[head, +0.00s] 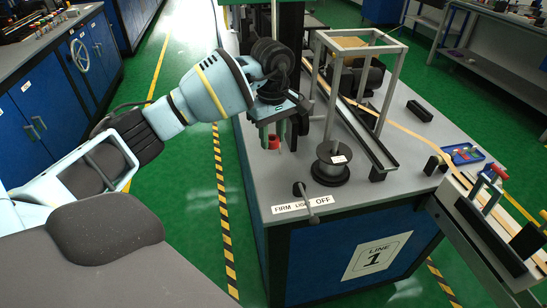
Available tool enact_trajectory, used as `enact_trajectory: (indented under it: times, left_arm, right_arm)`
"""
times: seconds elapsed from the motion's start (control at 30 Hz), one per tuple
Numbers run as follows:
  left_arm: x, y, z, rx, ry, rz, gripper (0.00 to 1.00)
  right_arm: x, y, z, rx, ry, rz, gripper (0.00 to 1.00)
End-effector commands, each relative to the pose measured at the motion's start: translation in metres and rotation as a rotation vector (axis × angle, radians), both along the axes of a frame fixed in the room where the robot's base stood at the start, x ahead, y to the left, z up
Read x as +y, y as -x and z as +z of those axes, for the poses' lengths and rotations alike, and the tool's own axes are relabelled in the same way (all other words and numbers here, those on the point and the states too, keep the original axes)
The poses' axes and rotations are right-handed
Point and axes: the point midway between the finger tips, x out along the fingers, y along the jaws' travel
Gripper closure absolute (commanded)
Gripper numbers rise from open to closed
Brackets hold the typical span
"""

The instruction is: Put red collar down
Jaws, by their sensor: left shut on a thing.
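The red collar (273,143) is a small red piece low between the fingers of my left gripper (271,135). The gripper points down over the near left part of the grey bench top (258,190) and is shut on the collar. I cannot tell whether the collar touches the bench top. My right gripper is not in view.
A dark spool (330,170) stands right of the gripper, beside a metal frame (384,95) and a dark rail. A lever (305,195) and a "FIRM LIGHT OFF" label are at the front edge. A blue tray (463,153) lies at the right.

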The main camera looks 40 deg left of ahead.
Motion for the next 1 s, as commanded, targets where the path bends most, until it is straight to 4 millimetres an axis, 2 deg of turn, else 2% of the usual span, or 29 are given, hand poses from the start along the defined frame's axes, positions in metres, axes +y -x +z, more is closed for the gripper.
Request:
enact_trajectory:
  times: [0.13,0.47,0.73,1.0]
  left_arm:
    - [0.000,0.000,-0.022,0.001,0.001,-0.001,0.90]
    - [0.000,0.000,-0.034,0.000,0.001,-0.002,0.90]
    - [0.000,0.000,-0.066,0.001,0.001,0.000,0.90]
    - [0.000,0.000,-0.067,-0.001,0.000,-0.001,0.90]
  right_arm:
    - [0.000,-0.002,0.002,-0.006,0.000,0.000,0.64]
    - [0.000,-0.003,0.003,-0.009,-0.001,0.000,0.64]
    - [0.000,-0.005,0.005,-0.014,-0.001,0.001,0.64]
    - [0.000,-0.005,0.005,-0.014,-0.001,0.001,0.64]
